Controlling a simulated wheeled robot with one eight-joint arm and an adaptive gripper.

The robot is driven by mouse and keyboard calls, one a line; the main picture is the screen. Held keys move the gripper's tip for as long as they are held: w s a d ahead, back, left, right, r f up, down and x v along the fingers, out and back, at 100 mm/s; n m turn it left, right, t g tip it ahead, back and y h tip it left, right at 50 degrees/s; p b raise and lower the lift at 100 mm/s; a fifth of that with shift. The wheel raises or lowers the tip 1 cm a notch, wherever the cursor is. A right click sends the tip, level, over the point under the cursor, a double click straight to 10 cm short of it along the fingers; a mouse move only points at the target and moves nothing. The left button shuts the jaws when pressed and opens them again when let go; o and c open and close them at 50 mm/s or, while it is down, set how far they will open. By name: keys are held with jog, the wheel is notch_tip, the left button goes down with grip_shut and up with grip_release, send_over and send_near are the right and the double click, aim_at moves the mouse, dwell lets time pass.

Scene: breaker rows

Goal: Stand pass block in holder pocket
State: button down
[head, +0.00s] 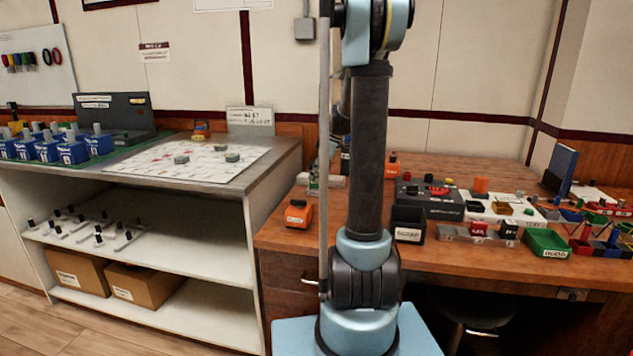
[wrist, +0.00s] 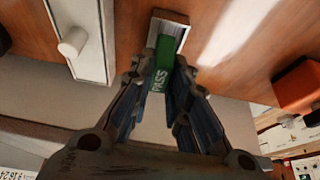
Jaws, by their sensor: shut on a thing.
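In the wrist view, the green pass block (wrist: 160,75), with white PASS lettering, is between the two fingers of my gripper (wrist: 162,66). The fingers are shut on it. The block's far end meets a small pale-rimmed holder (wrist: 185,32) on the brown wooden surface. The dark opening of the holder shows just beyond the block. I cannot tell whether the block's end is inside the pocket or only over it. In the head view, my arm hides the gripper and the block.
A white strip with a round knob (wrist: 74,42) lies left of the holder in the wrist view. An orange device (wrist: 297,88) is on the right, also on the desk in the head view (head: 298,214).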

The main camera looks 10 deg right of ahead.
jog(key=shift+f, duration=1)
jog(key=c, duration=1.5)
grip_release()
jog(key=shift+c, duration=0.2)
jog(key=v, duration=1.2)
jog(key=shift+s, duration=0.1)
